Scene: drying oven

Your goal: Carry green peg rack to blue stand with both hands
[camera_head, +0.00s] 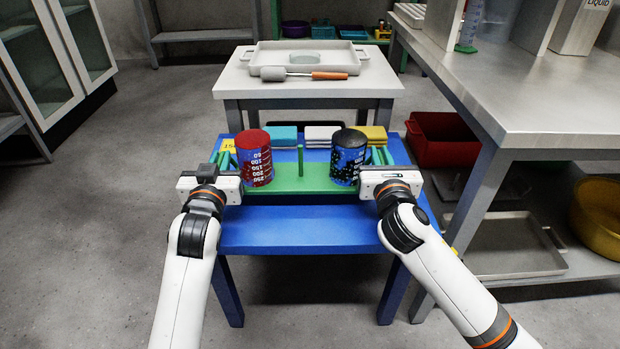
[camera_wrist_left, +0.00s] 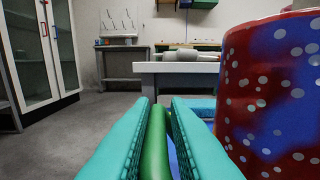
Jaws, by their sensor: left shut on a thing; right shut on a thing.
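The green peg rack (camera_head: 302,181) is at the blue stand (camera_head: 290,232), over its top. I cannot tell whether it rests on it. A red and blue cylinder (camera_head: 254,160) sits on the rack's left part, and a black and blue cylinder (camera_head: 348,158) on its right part. A bare green peg stands between them. My left gripper (camera_head: 226,164) is shut on the rack's left end; in the left wrist view its teal fingers (camera_wrist_left: 158,135) close around a green bar, with the red cylinder (camera_wrist_left: 275,95) close on the right. My right gripper (camera_head: 380,160) is shut on the rack's right end.
Teal, white and yellow blocks (camera_head: 374,138) lie along the stand's back edge. Behind stands a grey table (camera_head: 237,83) with a tray and an orange-handled tool (camera_head: 303,74).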

